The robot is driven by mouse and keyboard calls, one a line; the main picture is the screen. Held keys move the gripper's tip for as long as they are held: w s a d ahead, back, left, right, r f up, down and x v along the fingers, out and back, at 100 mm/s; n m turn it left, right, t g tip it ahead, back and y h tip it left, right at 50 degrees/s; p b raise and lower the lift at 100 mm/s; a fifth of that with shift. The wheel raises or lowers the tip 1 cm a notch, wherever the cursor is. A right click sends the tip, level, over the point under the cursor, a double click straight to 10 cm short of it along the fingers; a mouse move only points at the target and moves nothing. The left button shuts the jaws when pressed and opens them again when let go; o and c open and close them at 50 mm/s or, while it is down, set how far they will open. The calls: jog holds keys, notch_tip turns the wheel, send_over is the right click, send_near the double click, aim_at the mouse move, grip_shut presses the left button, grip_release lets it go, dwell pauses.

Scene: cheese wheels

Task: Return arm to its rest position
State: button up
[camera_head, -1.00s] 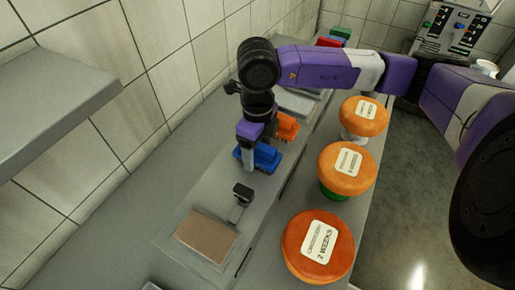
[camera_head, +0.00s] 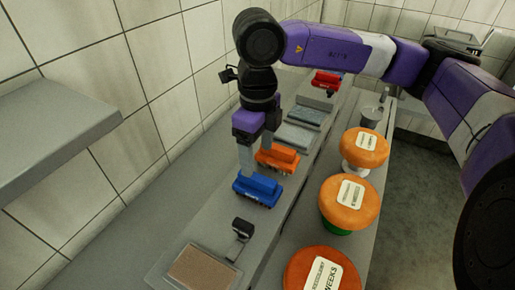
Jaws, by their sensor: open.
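My purple and black arm reaches in from the right, across the upper part of the head view. My gripper (camera_head: 257,162) points down over the grey counter, with its two fingers apart and nothing visible between them. Its fingertips are close to a blue brush-like block (camera_head: 257,190) and an orange one (camera_head: 277,159). I cannot tell whether the fingers touch either block.
Three orange cheese wheels (camera_head: 349,203) (camera_head: 365,147) (camera_head: 320,272) stand in a row along the right side. A stamp-like tool (camera_head: 240,232) and a brown pad (camera_head: 203,268) are at the front. A grey shelf (camera_head: 55,130) juts from the left wall. A red block (camera_head: 326,82) lies farther back.

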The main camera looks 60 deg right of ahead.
jog(key=shift+r, duration=0.85)
